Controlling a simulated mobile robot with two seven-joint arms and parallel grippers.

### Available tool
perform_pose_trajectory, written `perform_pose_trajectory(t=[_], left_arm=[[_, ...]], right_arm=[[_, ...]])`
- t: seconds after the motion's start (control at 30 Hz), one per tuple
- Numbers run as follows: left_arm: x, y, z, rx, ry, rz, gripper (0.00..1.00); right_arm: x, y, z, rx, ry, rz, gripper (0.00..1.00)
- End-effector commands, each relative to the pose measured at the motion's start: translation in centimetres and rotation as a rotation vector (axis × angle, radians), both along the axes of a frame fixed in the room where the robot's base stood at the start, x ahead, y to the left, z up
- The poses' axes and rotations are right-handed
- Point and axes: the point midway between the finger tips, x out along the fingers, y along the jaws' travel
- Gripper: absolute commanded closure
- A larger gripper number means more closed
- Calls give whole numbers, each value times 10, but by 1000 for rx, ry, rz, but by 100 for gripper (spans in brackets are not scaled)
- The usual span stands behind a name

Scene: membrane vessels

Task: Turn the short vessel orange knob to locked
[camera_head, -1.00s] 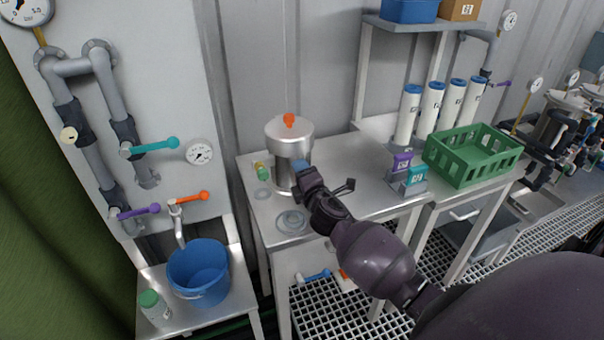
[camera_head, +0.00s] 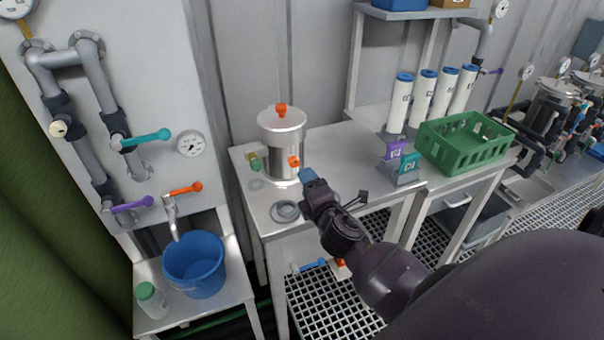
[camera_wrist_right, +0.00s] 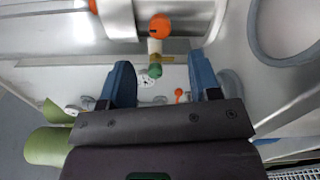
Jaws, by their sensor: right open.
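The short metal vessel (camera_head: 283,155) stands upright on the steel table, with an orange knob (camera_head: 281,110) on its lid and another orange knob (camera_head: 294,161) low on its side facing me. In the right wrist view the round orange knob (camera_wrist_right: 160,27) is just beyond the fingertips, roughly centred between them and apart from both. My right gripper (camera_head: 307,176) is open and empty, just in front of and below the side knob. Its two blue fingers show in the right wrist view (camera_wrist_right: 160,62). My left gripper is out of view. I cannot read any lock marking.
A grey ring (camera_head: 285,211) lies near the table's front-left edge, and a small green fitting (camera_head: 255,161) is beside the vessel. Purple and teal blocks (camera_head: 404,168) and a green crate (camera_head: 465,145) stand to the right. A blue bucket (camera_head: 195,265) is lower left.

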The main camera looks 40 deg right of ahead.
Motion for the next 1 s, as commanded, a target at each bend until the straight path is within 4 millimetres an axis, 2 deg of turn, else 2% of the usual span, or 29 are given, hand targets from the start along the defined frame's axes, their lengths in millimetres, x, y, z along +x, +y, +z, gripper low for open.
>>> perform_pose_trajectory(t=[0.1,0.23,0.83,0.93,1.0], left_arm=[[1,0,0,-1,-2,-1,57],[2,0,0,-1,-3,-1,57],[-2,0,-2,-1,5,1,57],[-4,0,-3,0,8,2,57],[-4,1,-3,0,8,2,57]], right_arm=[[-12,3,-1,0,1,0,43],[-17,4,0,0,-1,0,43],[-18,4,0,5,0,-2,43],[-26,3,-4,64,14,-31,43],[-38,0,-9,156,35,-77,43]])
